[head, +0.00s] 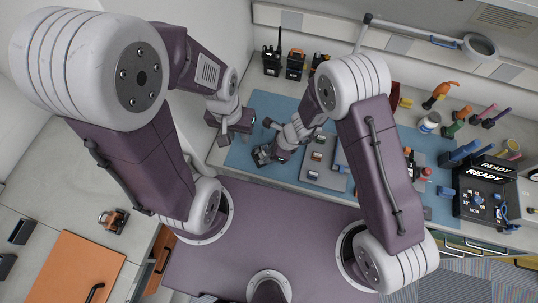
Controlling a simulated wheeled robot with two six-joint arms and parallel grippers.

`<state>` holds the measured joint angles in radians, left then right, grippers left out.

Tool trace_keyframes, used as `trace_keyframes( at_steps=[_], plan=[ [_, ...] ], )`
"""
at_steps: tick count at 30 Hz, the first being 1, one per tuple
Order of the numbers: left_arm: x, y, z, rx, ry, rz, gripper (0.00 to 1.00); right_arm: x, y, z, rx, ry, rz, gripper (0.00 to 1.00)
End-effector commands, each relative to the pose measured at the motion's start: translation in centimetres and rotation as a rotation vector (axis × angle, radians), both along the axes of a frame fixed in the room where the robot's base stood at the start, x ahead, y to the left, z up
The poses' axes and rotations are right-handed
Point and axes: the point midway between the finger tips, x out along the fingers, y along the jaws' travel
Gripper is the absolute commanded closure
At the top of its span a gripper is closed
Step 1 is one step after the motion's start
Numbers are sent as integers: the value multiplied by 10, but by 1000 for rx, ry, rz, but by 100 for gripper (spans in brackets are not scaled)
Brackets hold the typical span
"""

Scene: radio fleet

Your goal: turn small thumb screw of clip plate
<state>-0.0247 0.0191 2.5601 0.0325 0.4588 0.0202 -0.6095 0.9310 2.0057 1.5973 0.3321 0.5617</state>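My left gripper (226,129) is over the left end of the blue mat (241,153); its fingers are too small and dark to read. My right gripper (264,154) is lower and to the right, over the same mat. Dark shapes at its tip blend together, so I cannot tell whether it holds something. A grey plate (326,176) with small orange and white parts lies on the mat to the right of my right gripper. I cannot make out a clip plate or its small thumb screw; my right arm covers part of the mat.
Black radios (271,62) stand along the back left. Screwdrivers and an orange-handled tool (439,94) stand at the back right, near a white jar (428,123). A black unit reading READY (483,199) stands at the right. A magnifier lamp (479,47) hangs behind.

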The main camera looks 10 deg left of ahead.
Motion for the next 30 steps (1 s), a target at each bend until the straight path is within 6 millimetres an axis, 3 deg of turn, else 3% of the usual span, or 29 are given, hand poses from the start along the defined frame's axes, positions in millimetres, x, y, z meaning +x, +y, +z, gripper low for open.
trace_keyframes(
  at_steps=[3,11,13,14,23,30],
  plan=[
    [0,0,-1,0,0,0,72,0,3,-9,0,0,0,77],
    [0,0,-1,0,0,0,72,0,4,-10,0,-1,1,77],
    [0,0,-1,0,0,0,72,0,4,-10,0,-1,1,96],
    [0,0,-1,0,0,0,72,0,4,-10,0,-1,1,100],
    [0,0,-8,0,0,0,72,0,4,-12,1,0,-20,100],
    [0,0,-40,0,0,0,72,-2,5,-17,2,-3,-133,100]
  ],
)
